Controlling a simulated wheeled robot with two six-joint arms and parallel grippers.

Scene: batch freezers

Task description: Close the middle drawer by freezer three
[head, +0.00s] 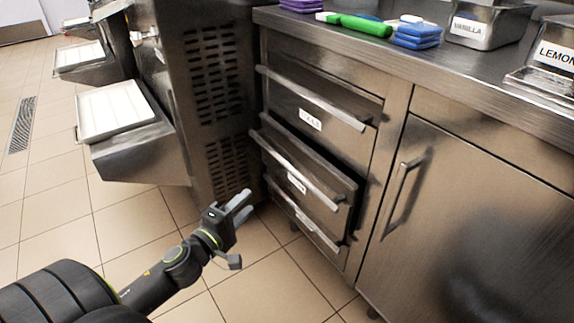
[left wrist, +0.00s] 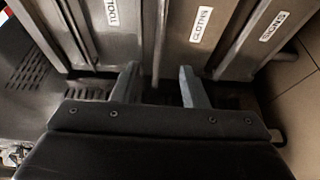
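The middle drawer (head: 297,183) sits in a steel counter, between the top drawer (head: 310,119) and the bottom drawer (head: 304,221). It is pulled partly out, with a dark gap above its front. It has a long bar handle and a white label. In the left wrist view the labelled drawer fronts, including the middle one (left wrist: 205,48), run across the top. My left gripper (head: 242,204) is low, left of the drawer's handle end and apart from it. Its two fingers (left wrist: 158,88) are spread and empty. My right gripper is not in view.
Freezer three (head: 212,85), with vented side panels, stands close on the left, with a shelf and pale tray (head: 113,109) jutting out. A cabinet door with a handle (head: 402,195) is on the right. Tubs and cloths are on the counter. The tiled floor ahead is clear.

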